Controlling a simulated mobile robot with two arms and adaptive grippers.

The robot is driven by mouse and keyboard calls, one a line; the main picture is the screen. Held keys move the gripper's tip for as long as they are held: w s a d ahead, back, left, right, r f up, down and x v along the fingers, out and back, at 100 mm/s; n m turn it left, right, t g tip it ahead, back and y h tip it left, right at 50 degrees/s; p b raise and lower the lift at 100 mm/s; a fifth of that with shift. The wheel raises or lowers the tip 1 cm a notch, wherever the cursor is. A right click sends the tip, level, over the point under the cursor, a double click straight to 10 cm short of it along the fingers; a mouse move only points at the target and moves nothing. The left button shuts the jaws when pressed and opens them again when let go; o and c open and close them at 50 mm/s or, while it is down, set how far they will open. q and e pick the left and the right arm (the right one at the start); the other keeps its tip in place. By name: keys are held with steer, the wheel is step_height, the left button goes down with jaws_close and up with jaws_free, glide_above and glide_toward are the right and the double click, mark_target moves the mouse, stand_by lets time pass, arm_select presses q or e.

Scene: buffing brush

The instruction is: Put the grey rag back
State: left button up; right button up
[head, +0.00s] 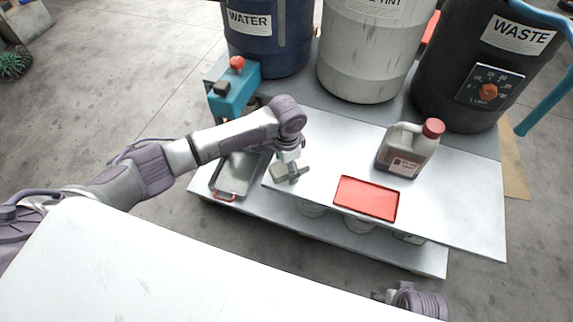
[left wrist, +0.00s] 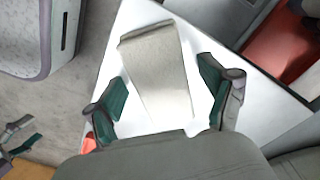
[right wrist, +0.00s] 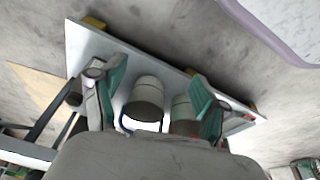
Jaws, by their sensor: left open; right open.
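The grey rag (left wrist: 158,65), a pale folded cloth, lies on the white table top. In the left wrist view it lies between and beyond the two fingers of my left gripper (left wrist: 160,85), which is open. In the head view my left gripper (head: 293,174) is over the rag (head: 278,174) near the table's left end and partly hides it. I cannot tell whether the fingers touch it. My right gripper (head: 382,296) is low at the bottom of the head view, away from the rag. In the right wrist view the right gripper (right wrist: 155,78) is open and empty.
A red tray (head: 366,198) and a jug with a red cap (head: 408,152) are on the table. A metal tray (head: 238,174) is at the left. Blue, white and black barrels stand behind. Pale containers (right wrist: 148,95) sit on the lower shelf.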

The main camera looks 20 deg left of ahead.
mark_target(286, 166)
arm_select(q)
steer(key=shift+r, duration=0.1)
steer(key=shift+r, duration=0.4)
step_height(286, 166, up, 11)
steer(key=p, duration=0.3)
steer(key=shift+r, duration=0.2)
arm_select(e)
steer(key=s+f, duration=0.3)
steer(key=f, duration=0.6)
steer(key=shift+s+d+f+g, duration=0.2)
steer(key=shift+s+f+g, duration=0.1)
steer(key=shift+s, duration=0.1)
steer(key=shift+r, duration=0.1)
